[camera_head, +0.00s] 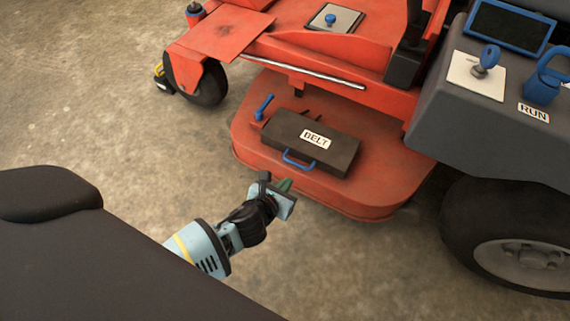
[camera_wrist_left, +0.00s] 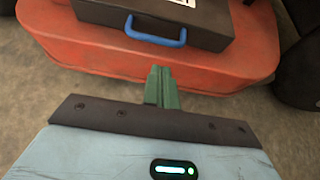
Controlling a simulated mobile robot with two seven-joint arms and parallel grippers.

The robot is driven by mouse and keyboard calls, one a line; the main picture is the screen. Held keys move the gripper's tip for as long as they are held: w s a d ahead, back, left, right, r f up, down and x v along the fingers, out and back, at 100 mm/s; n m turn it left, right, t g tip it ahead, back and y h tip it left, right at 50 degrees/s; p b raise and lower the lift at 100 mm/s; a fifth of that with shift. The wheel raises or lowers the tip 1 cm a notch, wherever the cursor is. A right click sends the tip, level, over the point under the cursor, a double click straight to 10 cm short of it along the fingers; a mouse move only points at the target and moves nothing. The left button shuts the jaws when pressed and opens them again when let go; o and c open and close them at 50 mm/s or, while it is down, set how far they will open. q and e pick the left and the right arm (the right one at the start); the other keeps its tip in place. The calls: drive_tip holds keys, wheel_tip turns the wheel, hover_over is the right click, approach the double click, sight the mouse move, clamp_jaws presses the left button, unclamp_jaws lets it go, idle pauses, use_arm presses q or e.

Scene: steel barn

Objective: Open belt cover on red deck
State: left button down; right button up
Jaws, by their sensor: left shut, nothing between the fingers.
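The belt cover (camera_head: 288,135) is a dark box with a white BELT label, lying closed on the red deck (camera_head: 383,186). A blue handle (camera_head: 298,161) is on its near side. In the left wrist view the blue handle (camera_wrist_left: 155,34) is ahead of my fingers, above them in the picture, with the cover (camera_wrist_left: 205,22) behind it and the deck (camera_wrist_left: 230,68) below. My left gripper (camera_head: 285,185) is near the deck's front edge, short of the handle and apart from it. Its green fingers (camera_wrist_left: 160,84) are shut and empty. My right gripper is not in view.
A blue lever (camera_head: 263,106) stands on the deck behind the cover's left end. A grey console (camera_head: 500,105) with a RUN label and blue controls is at right, above a large black tire (camera_head: 510,235). A small front wheel (camera_head: 205,85) is at left. Concrete floor is clear at left.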

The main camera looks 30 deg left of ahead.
use_arm(q)
drive_tip(key=shift+b+x, duration=1.85)
drive_tip(key=shift+x, duration=1.65)
drive_tip(key=shift+s, duration=0.1)
